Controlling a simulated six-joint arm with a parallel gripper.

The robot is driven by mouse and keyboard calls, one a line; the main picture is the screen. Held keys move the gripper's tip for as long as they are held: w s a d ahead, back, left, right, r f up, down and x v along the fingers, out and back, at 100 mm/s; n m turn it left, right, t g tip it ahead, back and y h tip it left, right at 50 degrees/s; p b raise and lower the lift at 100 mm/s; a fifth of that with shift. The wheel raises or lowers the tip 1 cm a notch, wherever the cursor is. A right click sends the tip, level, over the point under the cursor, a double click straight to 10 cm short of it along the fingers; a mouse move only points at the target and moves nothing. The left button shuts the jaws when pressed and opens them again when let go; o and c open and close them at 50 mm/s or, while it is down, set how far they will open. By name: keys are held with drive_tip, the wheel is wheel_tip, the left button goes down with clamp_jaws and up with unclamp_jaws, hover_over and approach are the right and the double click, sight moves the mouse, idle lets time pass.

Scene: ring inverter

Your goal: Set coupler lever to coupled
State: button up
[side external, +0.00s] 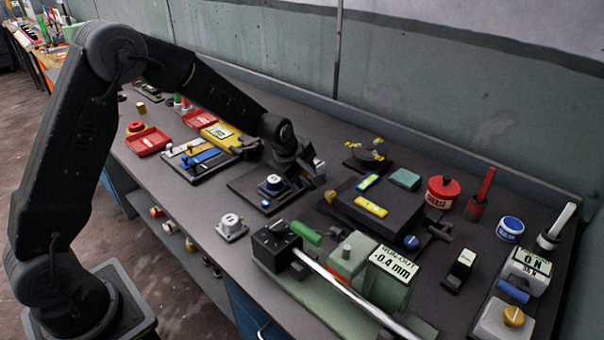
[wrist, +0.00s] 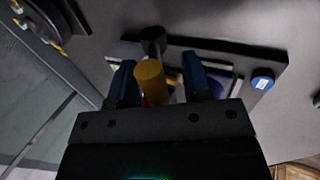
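A lever with a yellow cylindrical grip (wrist: 150,76) shows in the wrist view, with a black round-ended part (wrist: 152,38) just beyond it; I take it to be the coupler lever. My gripper (wrist: 160,82) has its two dark blue fingers on either side of the yellow grip. A gap shows between the grip and the right finger, so the gripper looks open. In the side view my gripper (side external: 305,180) is low over a black plate (side external: 242,184), its fingertips hard to make out. A yellow-orange end (side external: 330,196) shows beside it. The lever's set position cannot be read.
On the plate are a round dial (side external: 273,184) and a blue button (side external: 265,204), which also shows in the wrist view (wrist: 262,79). A green machine with a gauge (side external: 390,264) is in front.

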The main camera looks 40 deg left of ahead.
drive_tip(key=shift+r, duration=0.15)
drive_tip(key=v, duration=1.3)
drive_tip(key=shift+s+r, duration=0.2)
drive_tip(key=shift+s, duration=0.05)
